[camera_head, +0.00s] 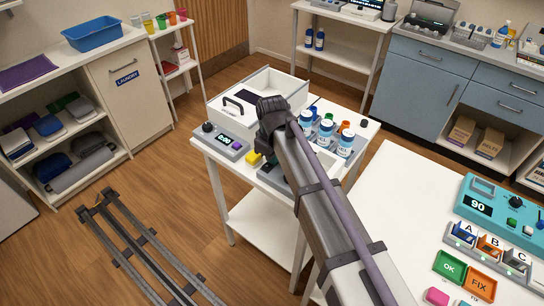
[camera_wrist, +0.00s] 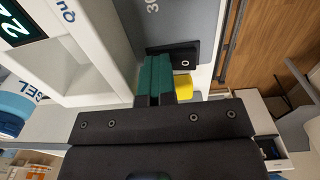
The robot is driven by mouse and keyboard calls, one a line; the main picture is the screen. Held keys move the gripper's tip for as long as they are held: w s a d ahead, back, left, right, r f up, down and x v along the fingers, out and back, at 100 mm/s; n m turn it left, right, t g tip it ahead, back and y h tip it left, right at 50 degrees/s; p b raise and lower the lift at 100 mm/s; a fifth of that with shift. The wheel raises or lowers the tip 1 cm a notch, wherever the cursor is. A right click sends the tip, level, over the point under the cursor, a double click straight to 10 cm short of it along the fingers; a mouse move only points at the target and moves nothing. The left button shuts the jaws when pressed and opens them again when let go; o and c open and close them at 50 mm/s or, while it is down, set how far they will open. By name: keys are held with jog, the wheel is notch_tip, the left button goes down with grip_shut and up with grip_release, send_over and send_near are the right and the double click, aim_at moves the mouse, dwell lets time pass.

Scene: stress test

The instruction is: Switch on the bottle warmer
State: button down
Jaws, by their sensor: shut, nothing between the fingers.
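In the wrist view a white and grey device, which looks like the bottle warmer (camera_wrist: 95,40), fills the upper left. Its dark display (camera_wrist: 18,22) shows green digits, cut off by the frame edge. A black rocker switch (camera_wrist: 188,56) with a small white ring mark sits on its grey face. My gripper (camera_wrist: 158,62) is shut and empty, its dark green fingertips overlapping the left part of the switch. I cannot tell whether they touch it or how the switch is set. In the head view my arm hides most of the device and the fingers.
A yellow block (camera_wrist: 184,88) lies close beside the fingers; it also shows in the head view (camera_head: 253,159). A white table (camera_head: 385,205) holds a teal device (camera_head: 490,205).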

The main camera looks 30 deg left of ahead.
jog(key=shift+s+d+f, duration=0.15)
jog(key=shift+d+f, duration=0.1)
jog(key=shift+f, duration=0.05)
jog(key=shift+s, duration=0.45)
jog(key=w+r+p, duration=0.3)
jog(key=r+p, duration=1.1)
jog(key=shift+a+r+p, duration=0.15)
jog(key=shift+r+p, duration=0.05)
jog(key=shift+p, duration=0.2)
